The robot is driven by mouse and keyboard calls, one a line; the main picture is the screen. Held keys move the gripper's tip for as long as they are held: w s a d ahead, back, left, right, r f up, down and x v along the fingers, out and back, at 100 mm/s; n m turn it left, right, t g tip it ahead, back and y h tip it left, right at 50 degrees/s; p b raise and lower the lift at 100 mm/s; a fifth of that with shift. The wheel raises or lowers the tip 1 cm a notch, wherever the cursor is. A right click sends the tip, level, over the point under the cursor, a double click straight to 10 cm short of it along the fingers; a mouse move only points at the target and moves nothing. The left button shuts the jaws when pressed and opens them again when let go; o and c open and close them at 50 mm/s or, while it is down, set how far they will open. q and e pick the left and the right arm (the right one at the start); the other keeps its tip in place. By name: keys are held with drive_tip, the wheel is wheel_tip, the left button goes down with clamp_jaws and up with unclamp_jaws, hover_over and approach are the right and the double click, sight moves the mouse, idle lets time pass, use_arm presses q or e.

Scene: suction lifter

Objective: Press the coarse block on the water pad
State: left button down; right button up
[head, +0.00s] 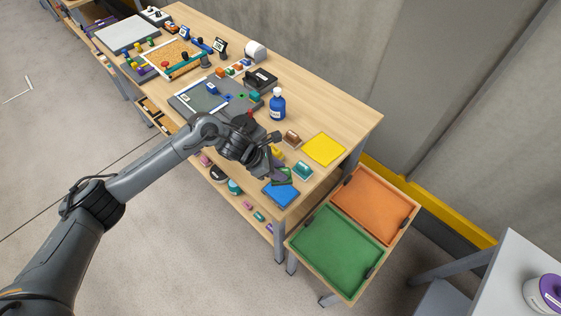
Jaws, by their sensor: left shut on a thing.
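My left gripper (272,160) reaches over the near right end of the wooden workbench. It is shut on a small dark and green block (283,176), which the fingers partly hide. A flat blue pad (281,194), which looks like the water pad, lies at the bench's near edge, just below the held block in the picture. I cannot tell whether the block touches the pad. A teal block (302,170) and a brown block (291,138) stand nearby. No label shows which block is the coarse one. My right gripper is not in view.
A yellow pad (323,150) lies to the right. A blue bottle (277,104) stands behind the gripper, near a grey board (188,98). A low cart with a green tray (337,238) and an orange tray (374,203) stands off the bench end. The bench's back right is clear.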

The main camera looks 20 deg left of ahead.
use_arm(q)
drive_tip(key=shift+s+a+f, duration=0.1)
drive_tip(key=shift+s+f, duration=0.1)
drive_tip(key=shift+f, duration=0.2)
drive_tip(key=shift+f+b, duration=1.15)
drive_tip(key=shift+f, duration=1.7)
drive_tip(key=shift+f+b, duration=0.4)
drive_tip(key=shift+b, duration=0.1)
drive_tip(key=shift+f, duration=0.1)
drive_tip(key=shift+f+b, duration=0.1)
drive_tip(key=shift+b, duration=0.2)
drive_tip(key=shift+f, duration=0.1)
idle(0.8)
